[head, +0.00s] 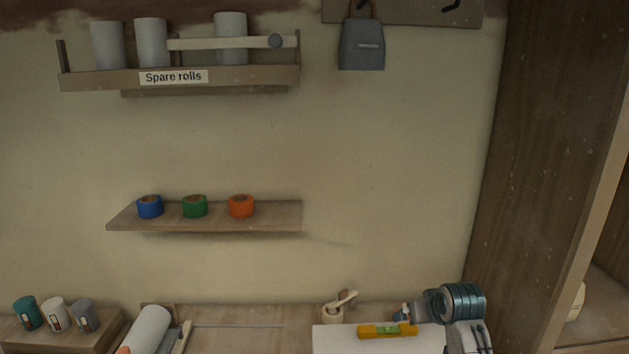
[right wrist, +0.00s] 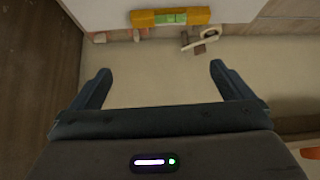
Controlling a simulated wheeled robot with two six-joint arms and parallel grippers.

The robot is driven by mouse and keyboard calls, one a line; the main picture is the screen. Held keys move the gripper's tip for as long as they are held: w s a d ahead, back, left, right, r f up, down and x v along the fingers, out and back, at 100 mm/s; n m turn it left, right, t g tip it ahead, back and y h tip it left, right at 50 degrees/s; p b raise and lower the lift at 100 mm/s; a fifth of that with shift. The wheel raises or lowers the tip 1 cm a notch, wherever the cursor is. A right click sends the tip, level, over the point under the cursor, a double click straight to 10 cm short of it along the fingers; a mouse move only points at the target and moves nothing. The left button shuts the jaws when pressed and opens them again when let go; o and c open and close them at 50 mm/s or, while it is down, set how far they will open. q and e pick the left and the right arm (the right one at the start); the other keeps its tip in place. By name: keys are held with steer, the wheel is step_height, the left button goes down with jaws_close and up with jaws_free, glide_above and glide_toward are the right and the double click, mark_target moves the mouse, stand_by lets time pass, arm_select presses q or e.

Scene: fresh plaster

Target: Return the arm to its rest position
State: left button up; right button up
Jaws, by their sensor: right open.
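My right gripper (right wrist: 158,78) shows in the right wrist view with its two fingers wide apart and nothing between them. In the head view my right arm comes up at the lower right, over the right part of the bench; its fingertips cannot be made out clearly there. The yellow spirit level (head: 387,330) with a green middle lies beside my arm on a white surface (head: 335,340). The level also shows beyond the fingers in the right wrist view (right wrist: 170,17), apart from them. My left gripper is not in view.
A bench (head: 240,315) runs along the wall, with a white roll (head: 150,328) and several cups at left. A low shelf (head: 205,222) holds blue, green and orange tape. A "Spare rolls" rack (head: 230,77) hangs above. A wooden upright (head: 535,150) stands close at right.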

steer(key=s+d+f+g+h, duration=0.1)
steer(key=s+f, duration=0.6)
steer(key=s, duration=0.3)
steer(key=s+f+g, duration=0.1)
steer(key=s+f, duration=0.5)
steer(key=s, duration=0.5)
steer(key=s+f+g, duration=0.2)
steer(key=s, duration=1.9)
steer(key=d+f+g+b, duration=0.3)
steer(key=f+b, duration=0.5)
steer(key=f, duration=3.2)
steer(key=s+d+f+b, duration=0.1)
steer(key=s+f+b, duration=0.2)
steer(key=s+f, duration=0.6)
steer(key=s+f+b, duration=0.3)
steer(key=s+f, duration=0.6)
steer(key=f, duration=0.5)
steer(key=shift+s+d+f, duration=0.3)
steer(key=shift+d+f, duration=0.05)
steer(key=shift+f, duration=0.05)
